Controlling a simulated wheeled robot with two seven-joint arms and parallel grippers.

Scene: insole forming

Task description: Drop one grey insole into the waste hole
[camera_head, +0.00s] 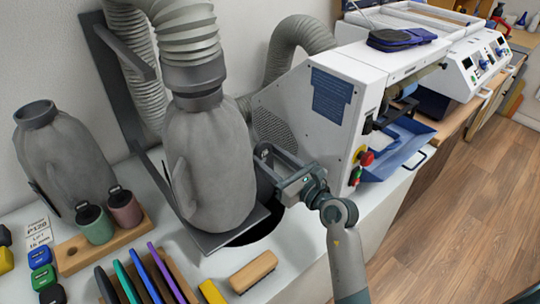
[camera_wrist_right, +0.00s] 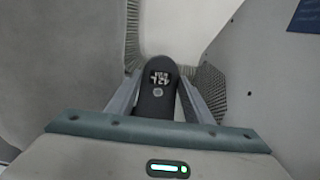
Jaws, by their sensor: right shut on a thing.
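My right gripper (camera_head: 272,160) reaches in from the lower right, between the grey dust bag and the white machine. In the right wrist view it is shut on a dark grey insole (camera_wrist_right: 157,92), whose end shows a white "42 L" label between the two fingers. In the head view the insole is mostly hidden at the fingers. The waste hole (camera_head: 262,230) is a dark round opening in the white bench top, below and left of the gripper. The bag's base plate covers part of it. My left gripper is not in view.
The grey dust bag (camera_head: 208,165) and its plate (camera_head: 215,240) stand close to the left of the gripper. The white machine (camera_head: 330,100) is on the right. Several coloured insoles (camera_head: 150,275) stand in a wooden rack in front. A wooden-backed block (camera_head: 253,271) lies near the bench edge.

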